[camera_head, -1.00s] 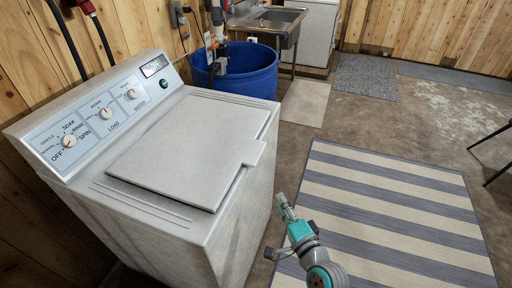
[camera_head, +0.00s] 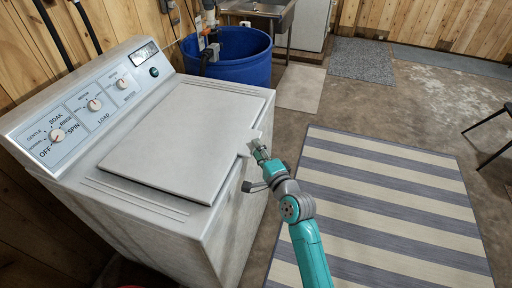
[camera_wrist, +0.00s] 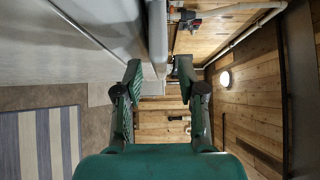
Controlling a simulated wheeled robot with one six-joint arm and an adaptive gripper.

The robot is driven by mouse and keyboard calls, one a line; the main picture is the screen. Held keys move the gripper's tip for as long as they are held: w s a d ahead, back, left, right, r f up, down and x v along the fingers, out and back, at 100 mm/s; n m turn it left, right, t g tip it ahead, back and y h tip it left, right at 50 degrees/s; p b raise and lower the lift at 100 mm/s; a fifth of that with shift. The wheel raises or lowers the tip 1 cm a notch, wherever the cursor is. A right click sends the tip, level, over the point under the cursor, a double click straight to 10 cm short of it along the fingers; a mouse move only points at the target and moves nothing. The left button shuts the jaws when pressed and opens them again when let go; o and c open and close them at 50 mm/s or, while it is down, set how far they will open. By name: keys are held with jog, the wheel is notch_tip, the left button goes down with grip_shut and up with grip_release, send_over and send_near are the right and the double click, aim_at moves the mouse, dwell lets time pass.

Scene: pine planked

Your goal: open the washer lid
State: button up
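The white washer (camera_head: 170,235) stands at the left in the head view, with its flat lid (camera_head: 185,140) closed. The lid has a small tab (camera_head: 247,146) on its right edge. My gripper (camera_head: 260,149) is right beside this tab; I cannot tell whether it touches. In the wrist view my gripper (camera_wrist: 157,76) is open, its two green fingers apart. The washer's pale side (camera_wrist: 60,50) fills the upper left there. A grey lid edge (camera_wrist: 157,30) runs down toward the gap between the fingers. Nothing is clearly gripped.
The control panel (camera_head: 95,105) with knobs rises behind the lid. A blue tub (camera_head: 232,58) and a metal sink (camera_head: 265,12) stand beyond the washer. A striped rug (camera_head: 390,210) lies on the open floor to the right.

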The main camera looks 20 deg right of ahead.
jog(key=shift+w+a, duration=0.1)
jog(key=shift+w, duration=0.7)
jog(key=shift+c, duration=0.2)
grip_shut()
jog(key=shift+r, duration=0.1)
